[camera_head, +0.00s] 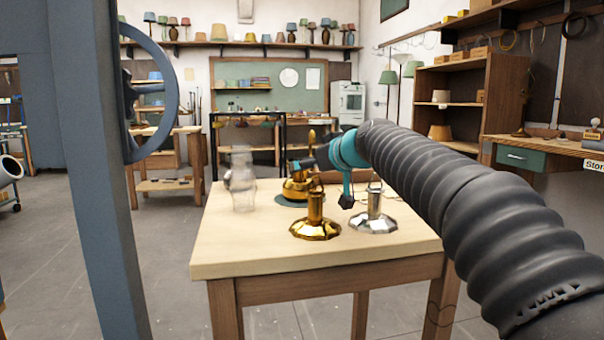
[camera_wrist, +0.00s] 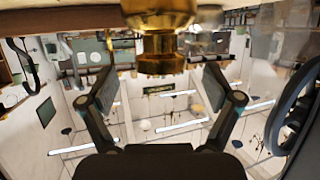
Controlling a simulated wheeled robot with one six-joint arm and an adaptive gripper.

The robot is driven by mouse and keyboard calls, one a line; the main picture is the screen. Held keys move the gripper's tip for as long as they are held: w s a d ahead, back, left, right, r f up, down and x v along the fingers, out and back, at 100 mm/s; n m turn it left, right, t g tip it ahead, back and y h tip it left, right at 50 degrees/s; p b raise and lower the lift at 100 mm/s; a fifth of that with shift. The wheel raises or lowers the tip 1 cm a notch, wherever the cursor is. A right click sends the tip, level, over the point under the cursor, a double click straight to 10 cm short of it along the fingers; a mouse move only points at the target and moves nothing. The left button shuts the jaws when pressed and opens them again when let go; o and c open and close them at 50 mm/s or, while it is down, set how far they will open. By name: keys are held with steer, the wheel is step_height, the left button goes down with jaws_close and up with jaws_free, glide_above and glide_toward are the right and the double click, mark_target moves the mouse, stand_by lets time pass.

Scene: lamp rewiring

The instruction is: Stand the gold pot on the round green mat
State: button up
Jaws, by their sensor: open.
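The gold pot (camera_head: 296,189) stands on the round green mat (camera_head: 286,201) towards the back of the wooden table. Its lower part is partly hidden behind a gold lamp base. In the wrist view, a gold body with a narrower neck (camera_wrist: 160,45) shows at the top, upside down. My gripper (camera_wrist: 160,88) is open. Its two fingers are apart on either side of the neck's line, with visible gaps and no contact. In the head view my gripper (camera_head: 304,164) is small and dark at the pot's upper part, partly hidden by my arm.
A gold lamp base (camera_head: 316,228) and a silver lamp base (camera_head: 373,221) stand on the table in front of the pot. A clear glass vessel (camera_head: 241,185) stands to the left. The table's (camera_head: 240,250) front left is bare. A blue-grey post with a wheel stands at left.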

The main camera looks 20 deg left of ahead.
steer(key=v, duration=0.6)
steer(key=shift+b, duration=0.35)
steer(key=shift+s+r, duration=0.1)
steer(key=s+d+r+m+t+p, duration=0.1)
steer(key=s+d+r+m+p, duration=0.1)
steer(key=s+d+r+p, duration=0.3)
steer(key=s+d+f+m+g+h, duration=0.4)
steer(key=s+d+f+m+h, duration=0.3)
steer(key=s+d+f, duration=2)
step_height(320, 180, down, 4)
steer(key=d+h, duration=0.2)
steer(key=h, duration=0.1)
steer(key=shift+f+m+p, duration=0.15)
steer(key=shift+m+p, duration=0.15)
